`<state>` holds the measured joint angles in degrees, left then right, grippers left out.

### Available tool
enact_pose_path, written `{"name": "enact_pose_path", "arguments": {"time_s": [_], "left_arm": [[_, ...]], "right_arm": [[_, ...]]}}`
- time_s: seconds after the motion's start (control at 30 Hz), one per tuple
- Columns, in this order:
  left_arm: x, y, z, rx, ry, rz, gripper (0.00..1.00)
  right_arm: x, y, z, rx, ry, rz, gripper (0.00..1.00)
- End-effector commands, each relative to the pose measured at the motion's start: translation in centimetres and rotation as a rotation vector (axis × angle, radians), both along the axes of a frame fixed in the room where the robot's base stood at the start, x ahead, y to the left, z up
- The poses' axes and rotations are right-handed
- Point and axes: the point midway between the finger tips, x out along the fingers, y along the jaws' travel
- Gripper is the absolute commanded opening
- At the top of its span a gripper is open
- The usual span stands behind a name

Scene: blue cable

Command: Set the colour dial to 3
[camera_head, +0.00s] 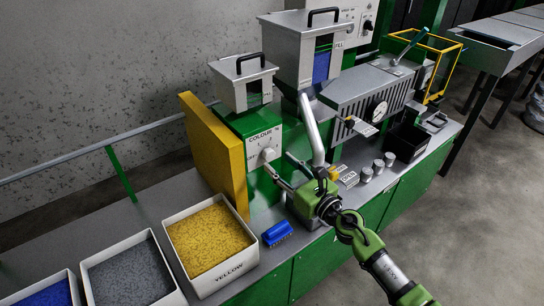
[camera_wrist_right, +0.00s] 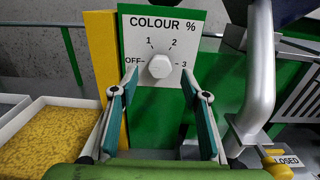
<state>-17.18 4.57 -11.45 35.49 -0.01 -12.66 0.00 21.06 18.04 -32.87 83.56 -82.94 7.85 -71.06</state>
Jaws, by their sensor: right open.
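The colour dial is a white faceted knob (camera_wrist_right: 160,65) on a white plate marked COLOUR %, with OFF, 1, 2 and 3 around it. In the head view the knob (camera_head: 268,154) is on the front of the green unit under the smaller hopper. I cannot make out which mark it points to. My right gripper (camera_head: 278,164) is open and faces the dial. My left gripper is not in view.
A yellow panel (camera_head: 215,148) stands left of the dial. A bent grey pipe (camera_head: 311,128) runs close on its right. A bin of yellow pellets (camera_head: 247,272), a blue brush (camera_head: 277,233) and several grey knobs (camera_head: 378,166) are on the bench.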

Motion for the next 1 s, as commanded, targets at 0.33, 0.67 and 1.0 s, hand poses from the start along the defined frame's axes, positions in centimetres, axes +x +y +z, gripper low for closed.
{"name": "enact_pose_path", "arguments": {"time_s": [0.33, 0.67, 1.0], "left_arm": [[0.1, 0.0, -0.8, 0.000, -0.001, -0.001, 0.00], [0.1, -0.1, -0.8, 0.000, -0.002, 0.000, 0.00], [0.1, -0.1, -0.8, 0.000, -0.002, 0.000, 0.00]], "right_arm": [[3.5, 2.6, -0.1, 0.002, 0.001, 0.000, 0.42], [3.8, 2.7, 0.0, 0.002, 0.001, 0.000, 0.42], [3.7, 2.7, 0.0, 0.003, 0.002, 0.000, 0.04]]}}
